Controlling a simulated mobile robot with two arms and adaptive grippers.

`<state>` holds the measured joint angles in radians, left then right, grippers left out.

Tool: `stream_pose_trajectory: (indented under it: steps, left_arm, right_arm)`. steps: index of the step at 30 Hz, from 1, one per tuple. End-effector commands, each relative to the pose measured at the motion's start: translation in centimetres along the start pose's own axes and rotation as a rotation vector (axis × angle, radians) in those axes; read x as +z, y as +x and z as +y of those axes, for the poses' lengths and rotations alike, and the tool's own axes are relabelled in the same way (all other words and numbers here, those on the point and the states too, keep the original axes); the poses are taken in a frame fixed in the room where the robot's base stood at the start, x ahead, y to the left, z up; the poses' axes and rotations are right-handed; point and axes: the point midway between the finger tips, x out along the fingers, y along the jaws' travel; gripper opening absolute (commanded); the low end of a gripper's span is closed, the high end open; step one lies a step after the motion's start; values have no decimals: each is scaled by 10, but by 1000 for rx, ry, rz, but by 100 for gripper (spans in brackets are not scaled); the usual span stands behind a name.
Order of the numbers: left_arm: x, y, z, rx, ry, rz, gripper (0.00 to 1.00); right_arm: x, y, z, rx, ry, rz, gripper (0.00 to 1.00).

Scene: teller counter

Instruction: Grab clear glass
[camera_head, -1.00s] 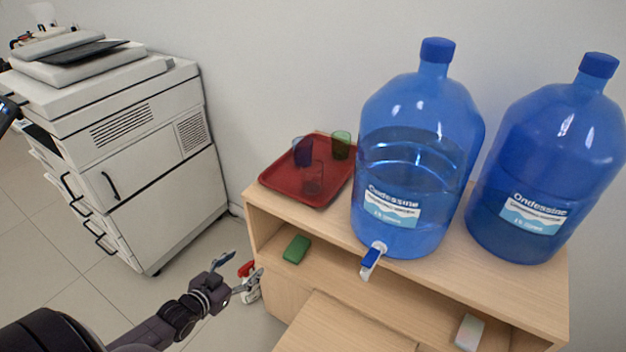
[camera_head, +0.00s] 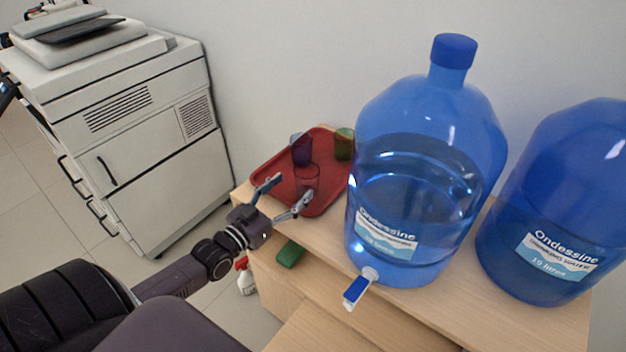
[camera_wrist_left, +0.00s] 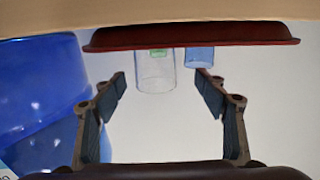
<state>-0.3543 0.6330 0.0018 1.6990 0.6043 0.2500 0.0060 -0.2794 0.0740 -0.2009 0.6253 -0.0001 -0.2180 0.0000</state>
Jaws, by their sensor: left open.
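The clear glass (camera_head: 309,179) stands on the red tray (camera_head: 268,170), near the tray's front edge. My left gripper (camera_head: 290,192) is open at that edge, with its fingers pointing toward the clear glass. In the left wrist view, which looks upside down, the clear glass (camera_wrist_left: 153,74) appears between the open fingertips (camera_wrist_left: 161,82), slightly beyond them. I see no contact. A blue glass (camera_head: 301,150) and a green glass (camera_head: 344,145) stand farther back on the tray. The blue glass (camera_wrist_left: 200,57) also shows in the wrist view. My right gripper is not in view.
A large blue water bottle (camera_head: 428,190) with a tap (camera_head: 357,287) stands right of the tray, a second bottle (camera_head: 560,205) beyond it. The wooden cabinet (camera_head: 328,240) holds a green sponge (camera_head: 290,254) on its shelf. A spray bottle (camera_head: 245,280) is low beside it. A copier (camera_head: 140,130) stands left.

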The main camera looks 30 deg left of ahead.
Motion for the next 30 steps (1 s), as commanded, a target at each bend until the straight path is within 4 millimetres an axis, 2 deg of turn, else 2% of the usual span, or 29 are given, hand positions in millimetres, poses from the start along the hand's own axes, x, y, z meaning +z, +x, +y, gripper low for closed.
stream_pose_trajectory:
  steps: [6, 9, 14, 19, 29, 30]
  left_arm:
    - [-2, 18, 1, 0, 0, 1, 66]
    - [-3, 27, 3, 0, -1, 1, 66]
    - [-5, 48, 8, 0, -1, 2, 66]
    - [-3, 64, 7, 0, 1, 0, 66]
    - [-2, 68, 8, 0, 0, -2, 66]
    - [-2, 68, 8, 0, 0, -2, 62]
  right_arm:
    - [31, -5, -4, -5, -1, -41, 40]
    - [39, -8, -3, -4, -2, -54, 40]
    - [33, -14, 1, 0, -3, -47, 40]
    - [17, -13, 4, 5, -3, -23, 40]
    - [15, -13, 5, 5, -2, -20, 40]
    - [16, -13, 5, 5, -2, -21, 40]
